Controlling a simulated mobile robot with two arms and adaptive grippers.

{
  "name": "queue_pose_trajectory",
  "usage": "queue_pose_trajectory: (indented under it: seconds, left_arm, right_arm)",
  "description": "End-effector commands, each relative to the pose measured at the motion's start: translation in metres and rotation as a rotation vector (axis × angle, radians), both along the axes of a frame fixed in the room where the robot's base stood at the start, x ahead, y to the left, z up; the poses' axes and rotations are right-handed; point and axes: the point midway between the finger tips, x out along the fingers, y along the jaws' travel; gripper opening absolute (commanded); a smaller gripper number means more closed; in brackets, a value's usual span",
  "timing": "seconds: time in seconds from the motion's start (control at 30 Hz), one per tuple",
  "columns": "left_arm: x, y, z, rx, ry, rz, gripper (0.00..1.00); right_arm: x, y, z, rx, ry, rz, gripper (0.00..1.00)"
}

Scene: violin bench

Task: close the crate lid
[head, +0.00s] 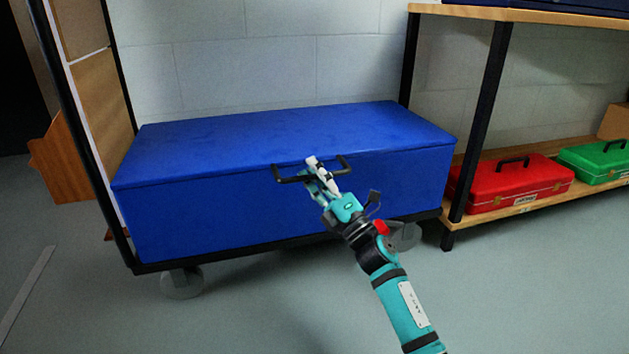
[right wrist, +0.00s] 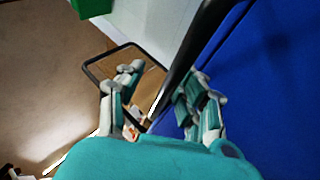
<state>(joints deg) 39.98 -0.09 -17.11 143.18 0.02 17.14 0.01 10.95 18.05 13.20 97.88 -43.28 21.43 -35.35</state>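The long blue crate (head: 210,215) stands on a wheeled trolley. Its blue lid (head: 240,138) lies flat on top, with no gap visible along the front edge. A black handle (head: 289,180) sticks out at the front of the lid. My right gripper (head: 314,168) is at this handle and hides its middle. In the right wrist view the gripper's fingers (right wrist: 163,82) are apart, with the dark handle bar (right wrist: 193,55) passing between them, nearer the right finger. I cannot tell whether they touch it. My left gripper is not in view.
The trolley's black frame with wooden end panels (head: 90,130) rises at the left. A shelf (head: 535,204) at the right holds a red case (head: 515,184) and a green case (head: 597,163). The grey floor (head: 240,310) in front is clear.

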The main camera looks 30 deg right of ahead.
Motion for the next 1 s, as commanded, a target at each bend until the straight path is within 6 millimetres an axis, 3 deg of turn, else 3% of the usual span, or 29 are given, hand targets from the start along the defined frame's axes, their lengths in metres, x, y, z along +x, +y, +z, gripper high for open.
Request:
queue_pose_trajectory:
  seconds: [0.2,0.4,0.73,1.0]
  left_arm:
    - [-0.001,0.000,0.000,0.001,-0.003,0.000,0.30]
    - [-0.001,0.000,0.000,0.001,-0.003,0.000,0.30]
    - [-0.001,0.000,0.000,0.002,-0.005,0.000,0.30]
    - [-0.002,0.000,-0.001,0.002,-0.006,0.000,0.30]
  right_arm:
    - [-0.002,0.001,0.047,-0.008,-0.005,0.001,0.36]
    - [-0.003,0.001,0.076,-0.004,-0.005,0.004,0.36]
    - [-0.003,0.002,0.085,0.000,-0.007,0.006,0.36]
    - [-0.005,-0.001,0.076,0.002,-0.002,0.004,0.36]
